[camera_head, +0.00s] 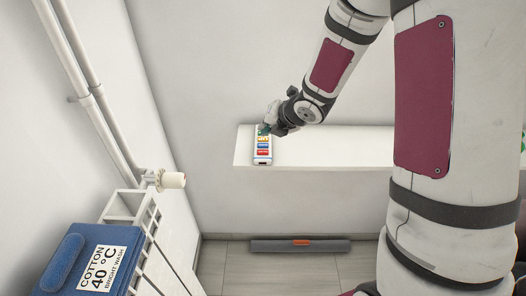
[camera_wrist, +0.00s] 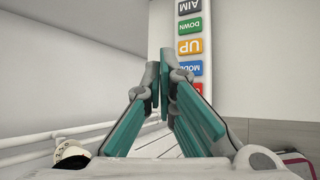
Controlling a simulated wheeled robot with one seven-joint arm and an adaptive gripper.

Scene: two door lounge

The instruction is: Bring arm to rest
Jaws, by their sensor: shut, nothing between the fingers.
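My gripper (camera_wrist: 160,92) is shut and empty, its two teal-padded fingers meeting in the middle of the wrist view. In the head view my arm stretches out to the white shelf, and my gripper (camera_head: 268,128) is small there, at the far end of a white panel with coloured labels (camera_head: 263,152). A red label below is partly hidden by a finger. I cannot tell whether the fingers touch the panel.
The white shelf (camera_head: 340,147) runs along the back wall. A radiator (camera_head: 150,225) with a valve knob (camera_head: 173,180) and pipes is at the left, with a blue folded item labelled COTTON (camera_head: 75,262) on it. A grey bar (camera_head: 300,246) lies on the floor below the shelf.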

